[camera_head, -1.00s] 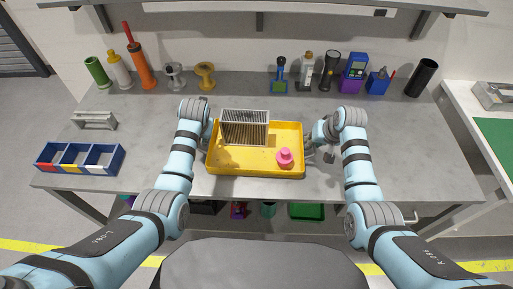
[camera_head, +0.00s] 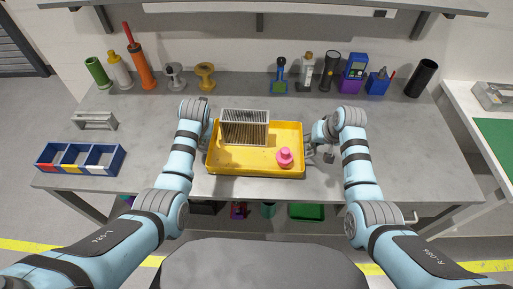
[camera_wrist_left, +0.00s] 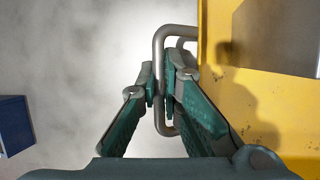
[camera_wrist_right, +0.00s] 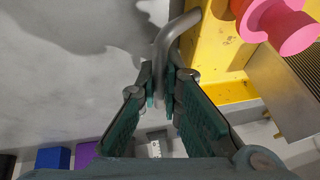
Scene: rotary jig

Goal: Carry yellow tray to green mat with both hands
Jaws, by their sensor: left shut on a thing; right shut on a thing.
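The yellow tray (camera_head: 245,172) is at the middle of the grey workbench, between my two arms. It holds a grey finned metal block (camera_head: 245,128) at the back and a pink knobbed part (camera_head: 285,157) at the front right. My left gripper (camera_wrist_left: 160,88) is shut on the tray's metal bar handle (camera_wrist_left: 160,45) on its left side. My right gripper (camera_wrist_right: 163,92) is shut on the handle (camera_wrist_right: 168,42) at the tray's right side; it shows beside the tray in the head view (camera_head: 311,146). The green mat (camera_head: 497,139) lies on a white side table at the far right, partly cut off.
A blue divided bin (camera_head: 80,160) and a grey bracket (camera_head: 95,121) stand on the left of the bench. Bottles, spools and tools line the back edge, with a black cylinder (camera_head: 421,78) at the right. The bench right of my right arm is clear. A gap separates bench and side table (camera_head: 460,105).

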